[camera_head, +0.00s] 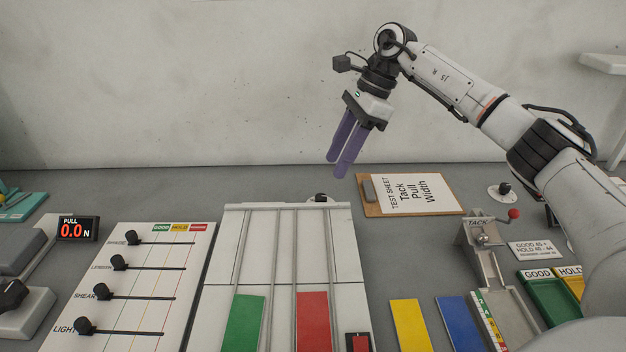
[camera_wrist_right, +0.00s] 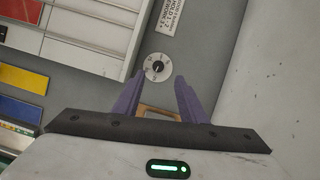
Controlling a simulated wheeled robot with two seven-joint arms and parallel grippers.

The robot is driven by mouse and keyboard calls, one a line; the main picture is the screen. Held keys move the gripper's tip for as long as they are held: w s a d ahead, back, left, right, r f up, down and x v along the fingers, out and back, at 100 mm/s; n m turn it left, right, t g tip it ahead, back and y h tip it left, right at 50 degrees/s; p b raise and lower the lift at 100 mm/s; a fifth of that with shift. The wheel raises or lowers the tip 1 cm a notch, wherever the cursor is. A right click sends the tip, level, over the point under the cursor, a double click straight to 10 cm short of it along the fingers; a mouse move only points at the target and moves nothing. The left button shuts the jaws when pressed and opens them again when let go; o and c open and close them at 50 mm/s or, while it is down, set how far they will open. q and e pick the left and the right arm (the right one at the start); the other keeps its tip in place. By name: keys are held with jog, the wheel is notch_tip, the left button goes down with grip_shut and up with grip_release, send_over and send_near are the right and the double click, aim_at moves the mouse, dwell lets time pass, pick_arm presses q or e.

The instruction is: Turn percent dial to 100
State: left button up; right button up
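A round pale dial (camera_wrist_right: 157,67) with a dark centre knob and marks around its rim lies beyond the fingertips in the right wrist view. The marks are too small to read. In the head view, a small dark knob (camera_head: 321,198) shows behind the white board, mostly hidden, and appears to be this dial. My right gripper (camera_head: 337,168) points down above the back of the table near it. Its purple fingers (camera_wrist_right: 158,78) are apart, with nothing between them, and do not touch the dial. My left gripper is out of view.
A clipboard test sheet (camera_head: 412,194) lies right of the dial. A white board (camera_head: 285,240) stands in front of it. Another round knob (camera_head: 504,191) and a red-tipped lever (camera_head: 514,214) are farther right. A wall (camera_head: 200,80) rises behind the table. Sliders (camera_head: 150,290) sit at front left.

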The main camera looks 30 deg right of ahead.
aim_at(321, 196)
jog(key=x, duration=0.7)
jog(key=shift+s+a+f, duration=0.15)
jog(key=shift+s, duration=0.1)
jog(key=shift+w+a+f, duration=0.1)
jog(key=shift+a+f, duration=0.05)
jog(key=shift+f, duration=0.2)
jog(key=shift+a+f, duration=0.1)
jog(key=shift+f, duration=0.2)
grip_shut()
pick_arm(q)
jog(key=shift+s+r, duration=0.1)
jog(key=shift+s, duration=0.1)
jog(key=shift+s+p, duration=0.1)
jog(key=shift+p, duration=0.2)
